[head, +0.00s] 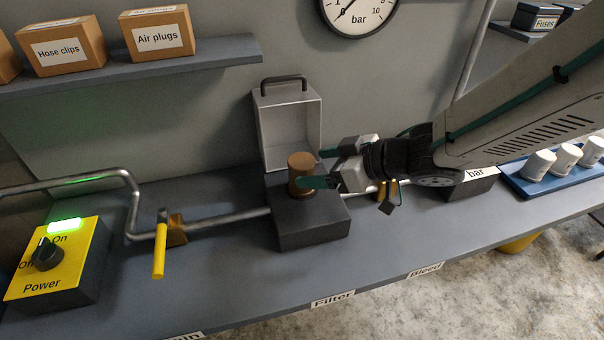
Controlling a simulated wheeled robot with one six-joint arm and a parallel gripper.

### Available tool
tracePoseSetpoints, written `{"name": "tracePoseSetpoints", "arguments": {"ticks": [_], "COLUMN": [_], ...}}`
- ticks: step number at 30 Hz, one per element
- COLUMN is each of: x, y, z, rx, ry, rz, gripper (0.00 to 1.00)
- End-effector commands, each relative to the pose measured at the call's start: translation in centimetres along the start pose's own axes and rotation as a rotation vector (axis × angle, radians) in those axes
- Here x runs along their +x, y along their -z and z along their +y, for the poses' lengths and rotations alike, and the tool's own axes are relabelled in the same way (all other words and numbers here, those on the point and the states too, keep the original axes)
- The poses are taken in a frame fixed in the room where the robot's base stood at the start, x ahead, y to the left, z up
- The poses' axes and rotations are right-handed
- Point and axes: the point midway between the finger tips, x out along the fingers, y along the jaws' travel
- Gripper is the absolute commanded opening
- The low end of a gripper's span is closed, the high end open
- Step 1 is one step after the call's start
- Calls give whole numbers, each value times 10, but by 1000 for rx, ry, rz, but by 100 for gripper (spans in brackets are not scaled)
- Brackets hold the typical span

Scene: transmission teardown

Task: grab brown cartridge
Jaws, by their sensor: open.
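The brown cartridge (301,166) is a short upright cylinder standing on a dark filter block (313,231) on the bench. A light grey cover (289,128) with a dark handle stands upright behind it. My gripper (316,168) reaches in from the right, with its teal fingers at the cartridge. One finger passes in front of the cartridge's lower part, and the other lies behind or beside its right side. The gripper is open; whether the fingers touch the cartridge cannot be told.
A pipe with a yellow lever (159,250) runs left of the block, beyond it a yellow power box (56,262) with a lit green lamp. A blue tray (531,187) of white cartridges stands at the right. The bench front is clear.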

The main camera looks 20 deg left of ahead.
Motion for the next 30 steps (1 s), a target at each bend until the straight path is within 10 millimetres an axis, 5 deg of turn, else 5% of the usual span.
{"name": "tracePoseSetpoints", "arguments": {"ticks": [13,23,28,30], "x": [59,66,65,65], "y": [7,7,7,7], "z": [3,4,4,4], "rx": [-1,0,0,0], "ry": [-3,-6,-6,-6], "rz": [-2,-1,-1,-1], "gripper": [77,77,30,28]}}
